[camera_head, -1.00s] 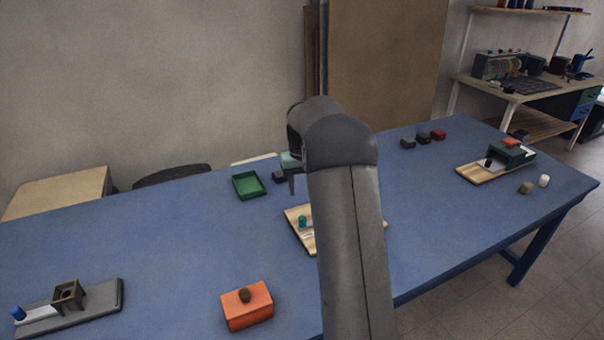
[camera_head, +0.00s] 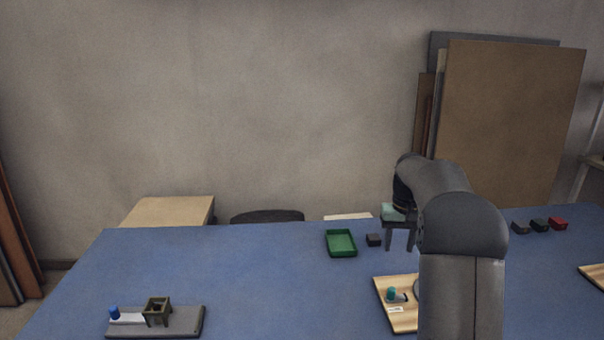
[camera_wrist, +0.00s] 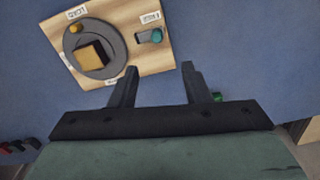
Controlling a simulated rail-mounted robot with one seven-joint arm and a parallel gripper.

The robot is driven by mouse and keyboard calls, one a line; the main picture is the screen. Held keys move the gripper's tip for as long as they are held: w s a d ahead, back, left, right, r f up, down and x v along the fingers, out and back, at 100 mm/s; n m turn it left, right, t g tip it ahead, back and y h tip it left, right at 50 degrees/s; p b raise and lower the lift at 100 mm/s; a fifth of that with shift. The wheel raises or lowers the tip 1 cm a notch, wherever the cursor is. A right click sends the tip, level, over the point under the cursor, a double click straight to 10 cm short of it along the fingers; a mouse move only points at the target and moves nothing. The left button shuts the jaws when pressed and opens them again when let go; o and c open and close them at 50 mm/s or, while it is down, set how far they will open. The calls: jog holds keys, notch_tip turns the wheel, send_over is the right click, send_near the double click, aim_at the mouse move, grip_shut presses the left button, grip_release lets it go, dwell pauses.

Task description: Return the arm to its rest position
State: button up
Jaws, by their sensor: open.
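My gripper (camera_head: 399,239) is raised over the blue table, beyond the wooden board (camera_head: 402,322). In the wrist view its two fingers (camera_wrist: 157,80) stand apart with nothing between them. The wooden board (camera_wrist: 162,66) shows there beyond the fingertips. In the head view my arm hides the right part of this board.
A green tray (camera_head: 341,243) and a dark block (camera_head: 374,240) lie left of my gripper. A grey base (camera_head: 186,322) with a bracket (camera_head: 157,311) and blue knob (camera_head: 114,312) is front left. Several small blocks, one red (camera_head: 558,223), sit at back right. The table's left middle is clear.

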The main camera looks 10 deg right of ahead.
jog(key=s+a+r+n, duration=0.2)
jog(key=s+a, duration=1.4)
jog(key=s, duration=0.4)
jog(key=s+a+f, duration=0.2)
jog(key=s, duration=0.5)
jog(key=s+a+f, duration=0.2)
jog(key=s+f, duration=0.1)
jog(key=s, duration=0.4)
notch_tip(320, 180, down, 7)
jog(key=b, duration=0.5)
jog(key=shift+s+d+r+n+b, duration=0.2)
jog(key=shift+s+d+n+b, duration=0.1)
jog(key=shift+s+b, duration=0.1)
